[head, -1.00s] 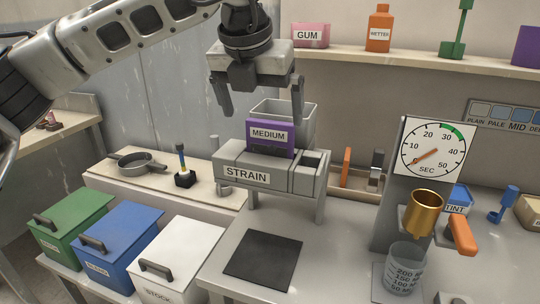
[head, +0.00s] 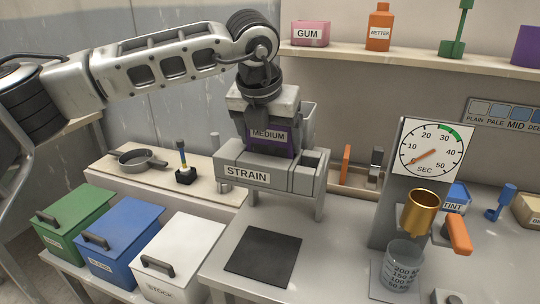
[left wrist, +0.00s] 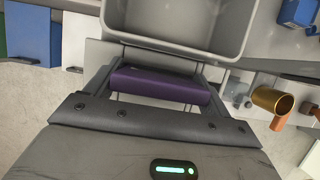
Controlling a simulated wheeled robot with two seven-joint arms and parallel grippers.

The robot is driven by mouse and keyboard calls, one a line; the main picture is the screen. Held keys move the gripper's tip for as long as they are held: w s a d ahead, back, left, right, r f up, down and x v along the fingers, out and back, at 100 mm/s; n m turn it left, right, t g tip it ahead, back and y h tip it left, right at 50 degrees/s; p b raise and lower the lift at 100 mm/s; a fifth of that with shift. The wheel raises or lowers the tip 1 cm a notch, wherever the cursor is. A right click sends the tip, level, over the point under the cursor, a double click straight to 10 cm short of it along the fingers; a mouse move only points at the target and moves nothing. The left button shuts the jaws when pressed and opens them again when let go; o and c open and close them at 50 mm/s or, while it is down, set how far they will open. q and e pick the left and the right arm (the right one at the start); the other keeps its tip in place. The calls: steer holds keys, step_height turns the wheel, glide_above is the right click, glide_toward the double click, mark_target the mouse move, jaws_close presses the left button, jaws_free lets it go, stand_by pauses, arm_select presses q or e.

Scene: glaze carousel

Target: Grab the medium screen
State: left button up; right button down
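The medium screen (head: 285,146), a grey open box with a purple front labelled MEDIUM, sits on the grey STRAIN stand (head: 307,183). My left gripper (head: 270,145) is down over its purple front, pointing downward, one finger at each side. In the left wrist view the purple bar (left wrist: 160,88) lies between the two fingers, very near both; I see no clear grip. The grey box behind it (left wrist: 180,30) shows at the top. The fingers are wide apart; the tips are partly hidden in the head view. My right gripper is not in view.
Green (head: 75,212), blue (head: 122,232) and white (head: 185,250) lidded bins stand at front left. A dial (head: 430,148) and gold cup (head: 420,212) stand to the right. A shelf (head: 400,62) runs behind. A dark mat (head: 263,257) lies empty in front of the stand.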

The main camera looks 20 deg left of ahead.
arm_select(q)
steer(key=c, duration=0.4)
steer(key=shift+r, duration=0.1)
